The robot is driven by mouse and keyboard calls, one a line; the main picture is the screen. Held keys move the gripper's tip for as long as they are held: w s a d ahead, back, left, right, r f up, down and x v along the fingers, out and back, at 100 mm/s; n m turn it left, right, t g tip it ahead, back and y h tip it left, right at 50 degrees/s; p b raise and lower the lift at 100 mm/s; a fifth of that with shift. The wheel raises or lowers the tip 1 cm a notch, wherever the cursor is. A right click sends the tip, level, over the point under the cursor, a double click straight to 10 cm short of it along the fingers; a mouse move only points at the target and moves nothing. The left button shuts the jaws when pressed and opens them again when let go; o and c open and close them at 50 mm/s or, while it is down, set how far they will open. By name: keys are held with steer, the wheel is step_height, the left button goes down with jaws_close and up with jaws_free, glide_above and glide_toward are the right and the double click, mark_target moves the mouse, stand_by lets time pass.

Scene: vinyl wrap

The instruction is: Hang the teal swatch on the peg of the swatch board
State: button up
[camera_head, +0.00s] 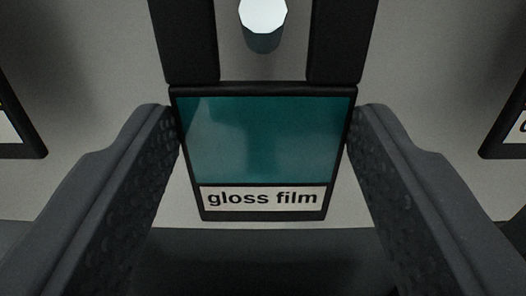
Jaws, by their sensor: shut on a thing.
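The teal swatch (268,140) is a dark-framed card with a glossy teal face and a white label reading "gloss film". My gripper (265,125) is shut on it, with one textured finger against each side edge. Two black strips rise from the swatch's top and leave an opening between them. The peg (263,18), with a pale faceted end, shows within this opening, above the teal face. The opening's top is out of view, and I cannot tell whether the peg passes through it. The pale grey swatch board (420,60) lies behind.
Another dark-framed card (22,145) is cut off at the left edge. A similar one (502,140) is cut off at the right edge. Bare board lies between these and my gripper. Below the board is a dark area.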

stand_by(0.4)
steer(key=o, duration=1.1)
steer(key=s+b, duration=0.2)
steer(key=s, duration=1.2)
steer(key=s+r+g, duration=0.1)
steer(key=s+r, duration=0.4)
steer(key=r, duration=0.3)
steer(key=s+d+r+b, duration=0.1)
steer(key=s+r, duration=0.5)
steer(key=r, duration=0.2)
steer(key=s+d+r+g+b, duration=0.1)
steer(key=s+r, duration=0.5)
steer(key=r, duration=0.1)
steer(key=shift+d+r+g+h, duration=0.25)
steer(key=shift+r+g+h, duration=0.05)
steer(key=shift+r, duration=0.1)
